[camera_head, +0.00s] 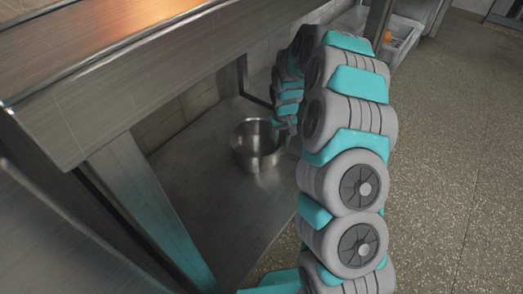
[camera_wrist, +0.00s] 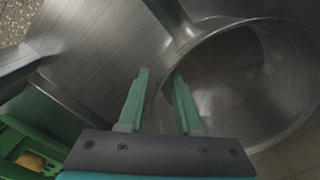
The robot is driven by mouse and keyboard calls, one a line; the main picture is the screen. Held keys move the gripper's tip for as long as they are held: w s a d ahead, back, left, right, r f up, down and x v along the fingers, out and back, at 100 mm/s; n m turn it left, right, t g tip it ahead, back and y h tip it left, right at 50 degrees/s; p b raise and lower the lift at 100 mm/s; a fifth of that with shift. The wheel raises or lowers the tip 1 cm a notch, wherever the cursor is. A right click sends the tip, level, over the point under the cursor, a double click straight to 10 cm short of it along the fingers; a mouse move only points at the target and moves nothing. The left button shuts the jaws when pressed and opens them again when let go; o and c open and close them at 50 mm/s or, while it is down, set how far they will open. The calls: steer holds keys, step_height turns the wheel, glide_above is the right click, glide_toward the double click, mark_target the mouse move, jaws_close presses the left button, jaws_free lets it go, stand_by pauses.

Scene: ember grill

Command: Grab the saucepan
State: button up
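The steel saucepan (camera_head: 243,150) stands upright on the lower metal shelf (camera_head: 215,200) under a steel table. In the wrist view the saucepan (camera_wrist: 285,85) fills the right side, with its handle (camera_wrist: 170,15) running up to the top edge. My gripper (camera_wrist: 160,75) is open at the saucepan's near left rim. The left finger is outside the wall and the right finger appears inside the rim, with a gap between them. Contact cannot be told. In the head view my arm hides most of the gripper, right of the saucepan.
The steel tabletop (camera_head: 130,55) hangs over the shelf, and a table leg (camera_head: 150,215) stands at the near left. A tray with an orange item (camera_head: 388,37) is at the top right. A green crate (camera_wrist: 15,135) shows at the wrist view's lower left. Floor at right is clear.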

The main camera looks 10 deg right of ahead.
jaws_close()
stand_by(1.2)
